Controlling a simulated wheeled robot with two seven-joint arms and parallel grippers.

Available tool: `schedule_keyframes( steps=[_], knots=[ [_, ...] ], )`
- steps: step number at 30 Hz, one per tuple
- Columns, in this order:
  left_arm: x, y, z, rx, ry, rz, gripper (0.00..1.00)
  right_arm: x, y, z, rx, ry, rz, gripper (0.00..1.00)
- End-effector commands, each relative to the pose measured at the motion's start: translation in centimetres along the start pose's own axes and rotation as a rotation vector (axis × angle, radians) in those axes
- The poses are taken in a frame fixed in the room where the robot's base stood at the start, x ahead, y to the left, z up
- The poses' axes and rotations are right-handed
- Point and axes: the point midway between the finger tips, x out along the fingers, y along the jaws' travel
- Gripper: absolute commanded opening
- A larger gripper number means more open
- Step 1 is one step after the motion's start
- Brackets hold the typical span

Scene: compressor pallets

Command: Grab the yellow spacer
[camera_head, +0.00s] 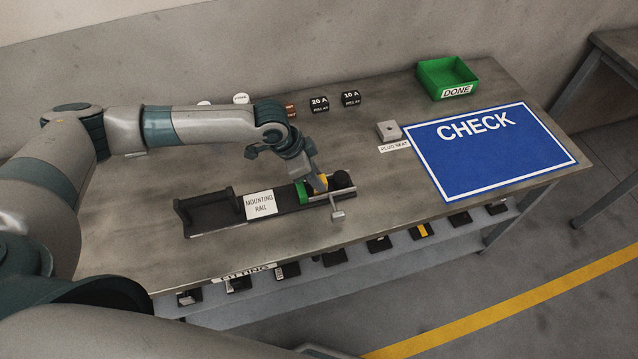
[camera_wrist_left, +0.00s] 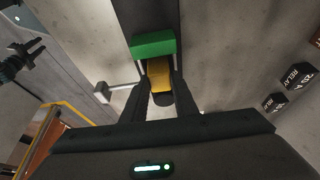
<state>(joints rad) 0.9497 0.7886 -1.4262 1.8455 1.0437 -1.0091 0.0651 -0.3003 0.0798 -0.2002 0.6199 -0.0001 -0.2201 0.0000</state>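The yellow spacer (camera_head: 320,184) sits on the dark mounting rail (camera_head: 284,201), between a green block (camera_head: 301,192) and a black part (camera_head: 342,180). My left gripper (camera_head: 318,183) is down at the spacer. In the left wrist view the spacer (camera_wrist_left: 159,75) lies between the two fingers (camera_wrist_left: 160,88), with the green block (camera_wrist_left: 153,45) just beyond the fingertips. The fingers stand on either side of the spacer; whether they press on it I cannot tell. My right gripper is not in view.
A metal lever (camera_head: 338,214) sticks out at the rail's front. Relay blocks (camera_head: 319,103) stand at the back. A green DONE bin (camera_head: 447,78), a blue CHECK mat (camera_head: 490,150) and a plug seat (camera_head: 388,130) are to the right. Several parts lie on the lower shelf.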

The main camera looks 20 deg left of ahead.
Motion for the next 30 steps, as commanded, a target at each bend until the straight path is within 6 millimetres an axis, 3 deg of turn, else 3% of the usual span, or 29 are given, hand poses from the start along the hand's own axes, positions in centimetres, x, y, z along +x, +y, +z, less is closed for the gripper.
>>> schedule_keyframes(
  steps=[14, 23, 30],
  knots=[
    [-0.4, 0.0, -0.2, -0.001, 0.002, 0.000, 0.03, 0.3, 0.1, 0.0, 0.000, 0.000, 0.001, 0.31],
    [-3.6, -0.1, -1.6, 0.002, 0.004, -0.002, 0.03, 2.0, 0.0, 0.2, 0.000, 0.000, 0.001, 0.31],
    [-5.1, 4.1, -5.0, 0.008, 0.005, 0.002, 0.03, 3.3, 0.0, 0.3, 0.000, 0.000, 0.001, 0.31]
  ],
)
